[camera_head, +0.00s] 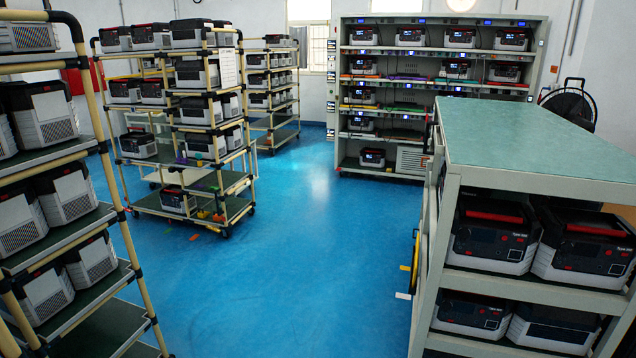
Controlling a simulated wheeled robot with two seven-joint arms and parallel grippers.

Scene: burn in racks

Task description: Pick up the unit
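Many similar units, white and black boxes with red handles, stand on racks. On the near right rack, one unit (493,232) with a small dark screen sits beside another unit (585,244) on the upper shelf. More units (471,314) sit on the shelf below, partly cut off. Units (62,195) on the near left rack show their vented grey sides. Units (199,108) also fill the middle-left rack, and units with lit screens (411,36) stand in the back rack. I cannot tell which unit the task means. Neither of my grippers is in view.
The near right rack (540,150) has a bare green top. A near left rack (108,150) of beige tubes and a wheeled middle-left rack (236,182) border the open blue floor (300,240). A large back rack (340,100) and a black fan (571,103) stand behind.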

